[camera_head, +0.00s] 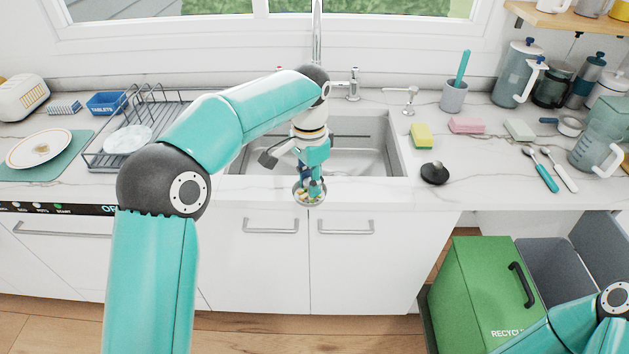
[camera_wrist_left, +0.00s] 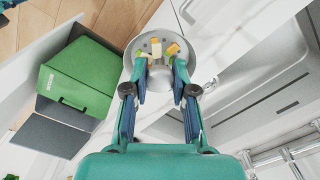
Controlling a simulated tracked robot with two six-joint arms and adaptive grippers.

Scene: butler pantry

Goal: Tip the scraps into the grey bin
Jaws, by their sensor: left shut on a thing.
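A small round metal strainer (camera_head: 298,197) with pale and yellow scraps (camera_head: 307,196) is held at the front edge of the counter, by the sink. My left gripper (camera_head: 311,186) is shut on the strainer's near side. In the left wrist view the strainer (camera_wrist_left: 135,48) lies at the fingertips, with the scraps (camera_wrist_left: 155,46) inside it. The grey bin (camera_head: 555,262) stands open at lower right, beside the green recycling bin (camera_head: 482,285). In the left wrist view the grey bin (camera_wrist_left: 48,136) is at the left. My right arm shows at lower right; its gripper is not visible.
The sink (camera_head: 375,160) is behind my left gripper. A dish rack (camera_head: 110,158) and a plate (camera_head: 40,149) are at left. A black stopper (camera_head: 434,173), sponges (camera_head: 422,135) and utensils (camera_head: 541,170) lie at right. The cabinet front is clear.

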